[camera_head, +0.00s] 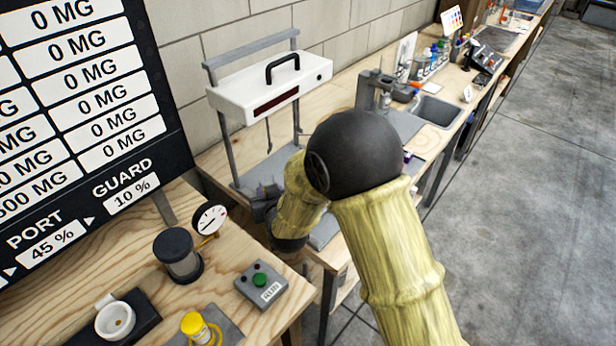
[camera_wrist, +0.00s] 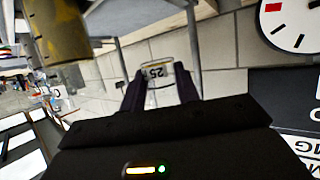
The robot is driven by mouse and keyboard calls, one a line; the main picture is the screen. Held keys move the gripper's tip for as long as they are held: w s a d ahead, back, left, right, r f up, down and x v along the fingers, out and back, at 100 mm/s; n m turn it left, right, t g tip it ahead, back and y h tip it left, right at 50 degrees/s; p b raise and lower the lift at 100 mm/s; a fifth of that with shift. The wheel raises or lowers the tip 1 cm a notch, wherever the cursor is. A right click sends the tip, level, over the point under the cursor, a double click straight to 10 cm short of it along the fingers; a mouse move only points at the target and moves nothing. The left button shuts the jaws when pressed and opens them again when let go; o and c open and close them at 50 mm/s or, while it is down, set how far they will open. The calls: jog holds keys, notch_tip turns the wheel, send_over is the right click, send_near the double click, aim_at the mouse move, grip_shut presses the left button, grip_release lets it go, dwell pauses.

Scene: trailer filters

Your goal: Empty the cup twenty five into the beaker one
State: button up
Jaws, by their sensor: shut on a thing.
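My gripper (camera_wrist: 160,92) is shut on cup twenty five (camera_wrist: 160,72), a small clear cup with a pale label marked 25 in the wrist view. The label looks turned over in that view; I cannot tell how far the cup is tilted. In the head view my gripper (camera_head: 264,203) is dark and partly behind my arm, in front of the white hooded stand, and the cup cannot be made out there. I cannot pick out beaker one in either view; my arm hides part of the bench.
The white hooded stand (camera_head: 270,84) has thin posts. On the near bench (camera_head: 225,255) are a dial gauge (camera_head: 210,219), a black-capped jar (camera_head: 178,256), a RUN button box (camera_head: 261,285), a white cup (camera_head: 115,320) and a yellow-topped item (camera_head: 198,328). A sink (camera_head: 436,110) lies beyond.

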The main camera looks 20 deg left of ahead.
aim_at(269, 178)
jog(key=shift+r+p, duration=1.6)
jog(key=shift+r, duration=0.95)
jog(key=shift+d+f, duration=0.1)
